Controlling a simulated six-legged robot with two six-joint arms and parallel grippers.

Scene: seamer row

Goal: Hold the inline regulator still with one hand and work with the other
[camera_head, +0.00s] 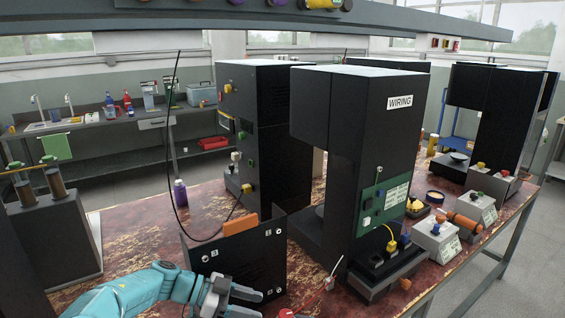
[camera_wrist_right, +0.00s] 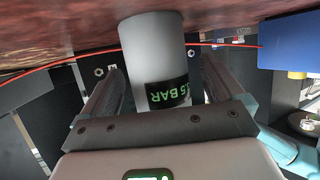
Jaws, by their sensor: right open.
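My left gripper (camera_head: 252,302) comes in at the bottom of the head view, in front of a black panel. Its fingers are apart with nothing visible between them. I cannot make out the regulator or my right gripper in the head view.
A black panel (camera_head: 235,262) with an orange block stands behind my left gripper. A tall black housing (camera_head: 350,130) marked "WIRING" stands to the right. A red cable (camera_wrist_right: 60,62) passes by the regulator. A blue block (camera_wrist_right: 288,42) is on the right. A purple bottle (camera_head: 180,194) stands at the left.

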